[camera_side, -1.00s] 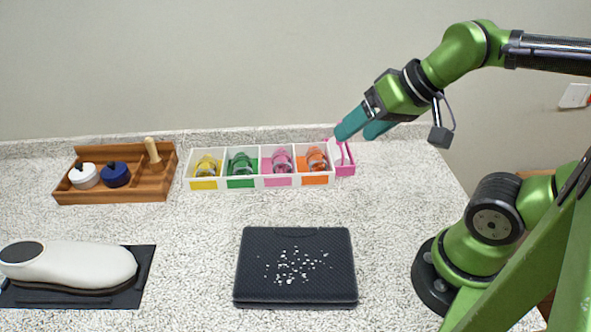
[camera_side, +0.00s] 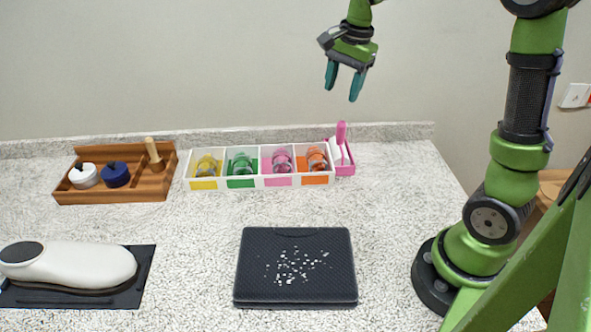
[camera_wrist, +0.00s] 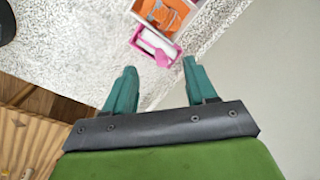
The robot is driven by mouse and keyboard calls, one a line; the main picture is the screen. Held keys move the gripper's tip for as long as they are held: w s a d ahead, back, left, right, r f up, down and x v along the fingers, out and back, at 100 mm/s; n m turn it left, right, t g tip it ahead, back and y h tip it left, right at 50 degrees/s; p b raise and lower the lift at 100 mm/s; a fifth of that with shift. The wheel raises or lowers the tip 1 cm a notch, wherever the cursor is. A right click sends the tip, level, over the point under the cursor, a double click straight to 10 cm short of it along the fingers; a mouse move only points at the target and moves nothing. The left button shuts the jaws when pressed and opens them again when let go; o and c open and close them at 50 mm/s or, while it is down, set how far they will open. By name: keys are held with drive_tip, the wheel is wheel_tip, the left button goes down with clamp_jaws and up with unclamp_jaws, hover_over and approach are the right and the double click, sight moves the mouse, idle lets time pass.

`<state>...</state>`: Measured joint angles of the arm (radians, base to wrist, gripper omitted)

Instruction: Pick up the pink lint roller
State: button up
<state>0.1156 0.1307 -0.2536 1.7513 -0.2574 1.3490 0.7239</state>
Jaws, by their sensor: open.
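The pink lint roller (camera_side: 341,137) stands in a small pink holder (camera_side: 345,170) at the right end of the row of compartments, its pink handle pointing up and a white part below. In the wrist view the lint roller (camera_wrist: 161,57) lies ahead of my fingertips, inside the pink holder (camera_wrist: 138,42). My gripper (camera_side: 343,90) is open and empty, fingers pointing down, in the air above the holder. It also shows in the wrist view (camera_wrist: 158,68), with its two teal fingers apart.
A white divided box (camera_side: 262,182) with yellow, green, pink and orange compartments touches or nearly touches the holder. A wooden tray (camera_side: 130,195) with jars stands at the left. A dark mat (camera_side: 296,240) with white bits and a white device (camera_side: 80,265) lie in front.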

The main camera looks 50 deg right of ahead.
sight(342, 122)
drive_tip(key=w+d+r+m+g, duration=0.2)
drive_tip(key=d+m, duration=0.2)
drive_tip(key=m, duration=0.5)
drive_tip(key=shift+m, duration=0.3)
wheel_tip(342, 122, down, 12)
drive_tip(key=shift+w+d, duration=0.1)
drive_tip(key=shift+w, duration=0.05)
drive_tip(key=f, duration=0.5)
drive_tip(key=shift+s+f, duration=0.1)
drive_tip(key=shift+s, duration=0.1)
clamp_jaws()
